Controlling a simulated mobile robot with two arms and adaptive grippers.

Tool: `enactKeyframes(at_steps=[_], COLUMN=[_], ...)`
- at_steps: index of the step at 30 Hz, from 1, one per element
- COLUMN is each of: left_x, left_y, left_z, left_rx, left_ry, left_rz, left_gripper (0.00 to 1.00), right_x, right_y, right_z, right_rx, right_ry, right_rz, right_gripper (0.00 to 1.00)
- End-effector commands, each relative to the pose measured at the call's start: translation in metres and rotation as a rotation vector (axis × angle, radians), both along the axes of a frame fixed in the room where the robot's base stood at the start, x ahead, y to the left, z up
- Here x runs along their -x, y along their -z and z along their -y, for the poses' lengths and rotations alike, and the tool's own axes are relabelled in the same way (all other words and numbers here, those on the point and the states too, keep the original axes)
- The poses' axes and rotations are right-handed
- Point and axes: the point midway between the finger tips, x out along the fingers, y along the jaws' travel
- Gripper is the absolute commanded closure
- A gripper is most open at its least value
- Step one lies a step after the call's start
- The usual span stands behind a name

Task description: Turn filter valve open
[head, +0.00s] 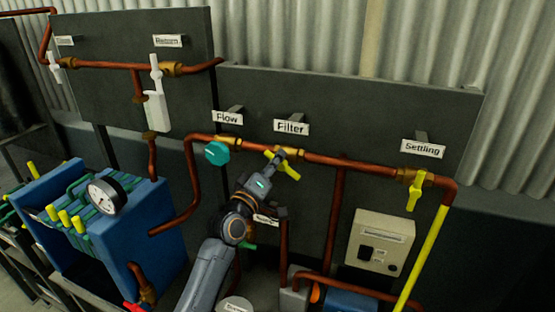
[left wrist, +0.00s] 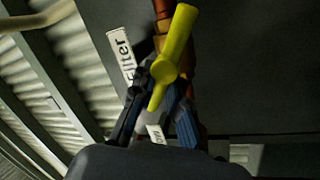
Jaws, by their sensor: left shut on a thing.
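The filter valve is a yellow handle (head: 270,154) on the copper pipe, under the "Filter" label (head: 291,127). My left gripper (head: 284,163) reaches up to it from below and partly hides it. In the left wrist view the yellow handle (left wrist: 176,40) lies at a slight angle to the pipe behind it. The fingers of my left gripper (left wrist: 161,100) are on both sides of the handle's lower end, shut on it. My right gripper is in neither view.
On the same pipe are the teal flow valve (head: 217,153) to the left and the yellow settling valve (head: 415,192) to the right. A beige control box (head: 380,241) is below right. A blue filter press with a gauge (head: 107,195) stands at left.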

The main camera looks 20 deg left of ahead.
Motion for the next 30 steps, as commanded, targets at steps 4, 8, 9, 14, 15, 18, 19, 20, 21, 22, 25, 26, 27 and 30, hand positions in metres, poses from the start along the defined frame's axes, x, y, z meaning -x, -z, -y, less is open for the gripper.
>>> enactKeyframes(at_steps=[4,8,9,14,15,18,19,20,21,22,25,26,27,30], left_x=[0.0,0.0,0.0,0.0,0.0,0.0,0.0,0.0,0.0,0.0,0.0,0.0,0.0,0.0], left_y=[0.002,0.004,0.005,0.007,0.007,0.009,0.009,0.009,0.01,0.01,0.01,0.011,0.011,0.011], left_z=[-0.001,-0.002,-0.002,-0.002,-0.002,-0.002,-0.002,-0.002,-0.002,-0.003,-0.003,-0.003,-0.003,-0.003], left_rx=[0.143,0.262,0.294,0.413,0.439,0.492,0.507,0.52,0.536,0.546,0.574,0.579,0.585,0.597], left_ry=[0.001,0.0,0.001,0.0,0.0,0.001,0.001,0.001,0.0,0.0,0.0,0.0,0.0,0.0], left_rz=[-0.006,-0.01,-0.011,-0.015,-0.016,-0.018,-0.019,-0.02,-0.02,-0.02,-0.021,-0.021,-0.021,-0.022], left_gripper=[1.0,1.0,1.0,1.0,1.0,1.0,1.0,1.0,1.0,1.0,1.0,1.0,1.0,1.0], right_x=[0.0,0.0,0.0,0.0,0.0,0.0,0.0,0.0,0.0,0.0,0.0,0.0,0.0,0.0], right_y=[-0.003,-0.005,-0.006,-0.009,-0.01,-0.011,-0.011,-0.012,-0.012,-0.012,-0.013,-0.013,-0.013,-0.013], right_z=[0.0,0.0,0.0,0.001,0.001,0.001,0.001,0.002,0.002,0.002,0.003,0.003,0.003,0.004], right_rx=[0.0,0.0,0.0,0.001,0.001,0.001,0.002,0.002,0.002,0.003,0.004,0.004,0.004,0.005], right_ry=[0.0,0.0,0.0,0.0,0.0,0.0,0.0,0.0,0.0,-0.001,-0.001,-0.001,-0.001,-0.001], right_rz=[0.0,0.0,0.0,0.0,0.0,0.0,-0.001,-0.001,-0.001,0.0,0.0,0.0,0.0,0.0], right_gripper=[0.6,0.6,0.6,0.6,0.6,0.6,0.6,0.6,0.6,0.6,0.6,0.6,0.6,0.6])
